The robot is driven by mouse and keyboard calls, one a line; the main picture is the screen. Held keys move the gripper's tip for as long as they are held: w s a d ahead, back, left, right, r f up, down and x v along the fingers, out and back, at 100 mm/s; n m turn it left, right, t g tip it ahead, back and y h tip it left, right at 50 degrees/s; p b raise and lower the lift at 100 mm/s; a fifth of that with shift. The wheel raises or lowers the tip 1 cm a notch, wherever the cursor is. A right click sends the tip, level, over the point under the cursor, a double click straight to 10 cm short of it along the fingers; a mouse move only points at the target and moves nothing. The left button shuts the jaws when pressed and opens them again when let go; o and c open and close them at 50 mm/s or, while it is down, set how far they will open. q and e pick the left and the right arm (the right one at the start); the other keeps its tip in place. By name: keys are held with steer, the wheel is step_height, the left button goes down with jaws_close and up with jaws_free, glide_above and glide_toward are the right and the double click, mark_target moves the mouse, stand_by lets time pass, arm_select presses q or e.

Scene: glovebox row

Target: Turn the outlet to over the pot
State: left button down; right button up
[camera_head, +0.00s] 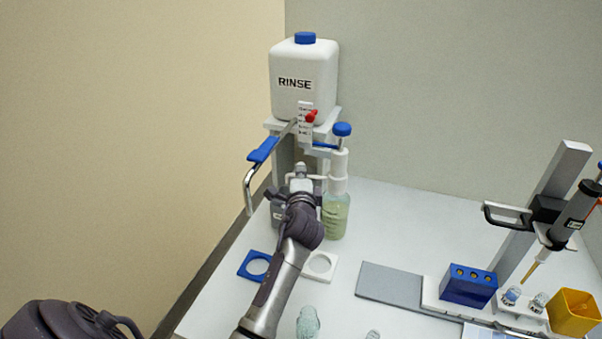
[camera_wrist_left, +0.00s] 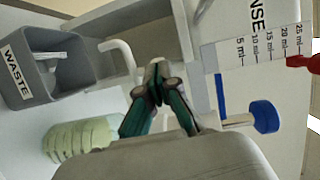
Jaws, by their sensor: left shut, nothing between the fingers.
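The outlet is a bent metal pipe with a blue sleeve (camera_head: 262,151) under the white RINSE tank (camera_head: 305,85). It points out to the left, with its end turned down near the table's left edge. The pot, a grey square container, shows behind my arm (camera_head: 277,208); in the left wrist view it is labelled WASTE (camera_wrist_left: 22,85) and holds something pale. My left gripper (camera_head: 300,186) is shut and empty, between the pot and the bottle of green liquid (camera_head: 336,218). Its closed fingertips show in the left wrist view (camera_wrist_left: 158,78). My right gripper is not visible.
A blue ring plate (camera_head: 255,265) and a white ring plate (camera_head: 321,266) lie in front. A blue block (camera_head: 470,286), a yellow bin (camera_head: 575,311) and a stand (camera_head: 560,180) are at right.

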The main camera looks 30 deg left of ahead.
arm_select(q)
steer(key=w+a+m+t+h+p, duration=0.1)
steer(key=p, duration=0.1)
steer(key=shift+w+a+h+p, duration=0.2)
steer(key=shift+h+p, duration=0.1)
stand_by(0.3)
